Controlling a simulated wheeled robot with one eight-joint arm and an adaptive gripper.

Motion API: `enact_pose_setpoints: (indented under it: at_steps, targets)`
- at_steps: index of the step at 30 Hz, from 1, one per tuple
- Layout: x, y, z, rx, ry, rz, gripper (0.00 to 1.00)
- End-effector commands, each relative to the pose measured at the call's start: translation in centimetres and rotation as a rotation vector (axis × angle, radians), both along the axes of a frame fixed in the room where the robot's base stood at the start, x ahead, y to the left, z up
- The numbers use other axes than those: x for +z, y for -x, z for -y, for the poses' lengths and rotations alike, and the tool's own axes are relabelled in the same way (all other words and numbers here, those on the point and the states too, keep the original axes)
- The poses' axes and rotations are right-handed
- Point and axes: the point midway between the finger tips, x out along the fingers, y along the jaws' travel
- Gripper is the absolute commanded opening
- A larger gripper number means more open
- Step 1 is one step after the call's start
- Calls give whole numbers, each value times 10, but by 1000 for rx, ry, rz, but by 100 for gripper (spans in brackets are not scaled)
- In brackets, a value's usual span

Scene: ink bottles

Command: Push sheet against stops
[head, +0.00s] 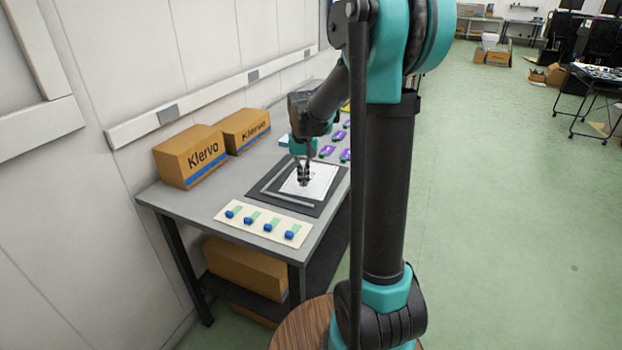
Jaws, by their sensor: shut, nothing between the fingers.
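A white sheet (322,182) lies on a dark board (326,206) on the grey table. Faint marks show on the sheet, too small to read. Two light grey strips, which look like the stops, lie on the board: one along the near side (288,200) and one along the left side (274,178). A narrow dark gap seems to show between the sheet and the strips. My gripper (304,182) points down over the left part of the sheet, its fingers together and empty. I cannot tell whether the fingertips touch the sheet.
A cream card (262,226) with several blue-capped bottles lies at the table's near end. Purple-labelled items (332,143) lie beyond the board. Two Klervo boxes (190,157) (243,130) stand along the wall. Another box (245,268) sits on the lower shelf.

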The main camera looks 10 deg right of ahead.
Motion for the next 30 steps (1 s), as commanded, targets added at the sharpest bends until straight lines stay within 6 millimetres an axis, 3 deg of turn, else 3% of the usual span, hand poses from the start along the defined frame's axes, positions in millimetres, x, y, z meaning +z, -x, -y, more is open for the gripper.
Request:
enact_pose_setpoints:
  at_steps: [30]
  targets:
    - [-12, 0, 0, 0, 0, 0, 0]
